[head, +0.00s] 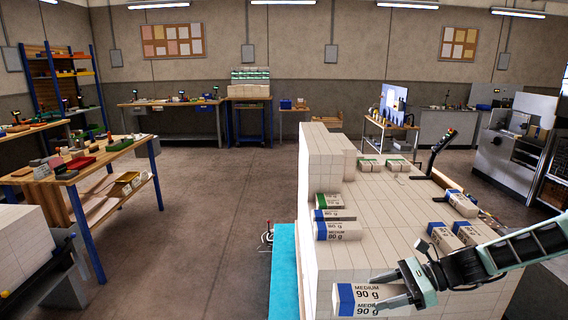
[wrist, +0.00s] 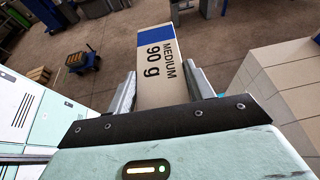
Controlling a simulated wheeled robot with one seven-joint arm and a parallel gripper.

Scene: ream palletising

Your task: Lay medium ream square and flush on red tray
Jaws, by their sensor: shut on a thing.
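A medium ream (head: 365,301), white with a blue end band and "MEDIUM 90 g" print, is held by my gripper (head: 388,295) at the lower right of the head view. In the wrist view the ream (wrist: 160,68) lies between the two fingers, which press its sides, and its blue end points away. It is beside or above the near side of the big white stack; I cannot tell the gap. A small red flat thing (head: 80,163) lies on the wooden table at left; I cannot tell whether it is the red tray.
The big white stack (head: 380,215) carries several other reams, such as a blue-banded ream (head: 338,230) and a green-banded one (head: 329,201). The wooden table (head: 115,147) holds small items. Open floor (head: 215,220) lies between it and the stack. A blue-green strip (head: 284,270) runs along the stack's left side.

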